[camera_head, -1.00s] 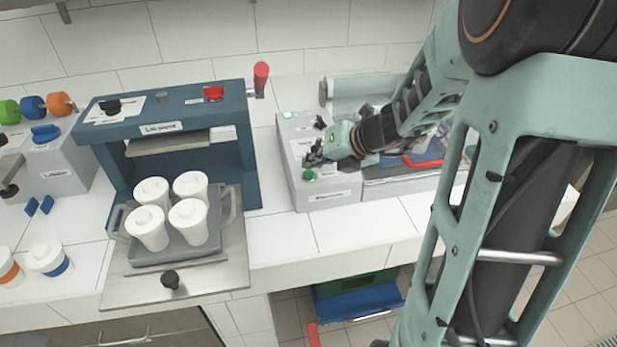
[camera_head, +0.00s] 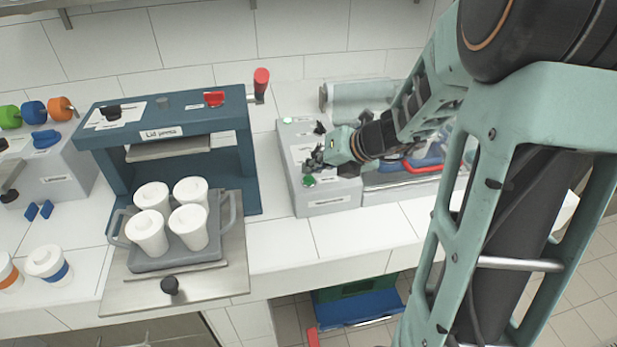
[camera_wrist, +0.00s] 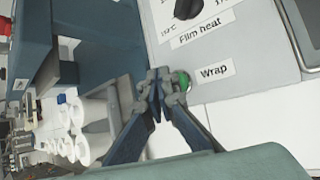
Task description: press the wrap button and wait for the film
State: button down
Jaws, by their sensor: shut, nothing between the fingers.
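The green wrap button (camera_head: 309,181) sits at the front left of the grey wrapper unit (camera_head: 331,197), and it also shows in the wrist view (camera_wrist: 184,81) beside the "Wrap" label (camera_wrist: 215,72). My gripper (camera_head: 316,160) is shut and empty, just behind and above the button in the head view. In the wrist view my fingertips (camera_wrist: 160,82) partly cover the button's left side. I cannot tell whether they touch it. The black film heat knob (camera_wrist: 187,8) is above the button in the wrist view. A film roll (camera_head: 362,92) lies at the back of the unit.
The blue lid press (camera_head: 178,110) stands to the left. Its grey tray (camera_head: 228,215) holds several white lidded cups (camera_head: 147,233). A red-handled lever (camera_head: 261,82) rises at its right side. Bare counter (camera_head: 283,246) lies in front of the unit.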

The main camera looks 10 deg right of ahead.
aim_at(311, 180)
dwell(0.3)
jog(key=shift+f, duration=0.45)
jog(key=shift+f+b, duration=0.35)
jog(key=shift+b, duration=0.15)
jog(key=shift+r, duration=0.1)
dwell(0.3)
jog(key=shift+r+p, duration=0.7)
jog(key=shift+p, duration=0.15)
notch_tip(311, 180, up, 6)
jog(key=p, duration=0.6)
dwell(0.5)
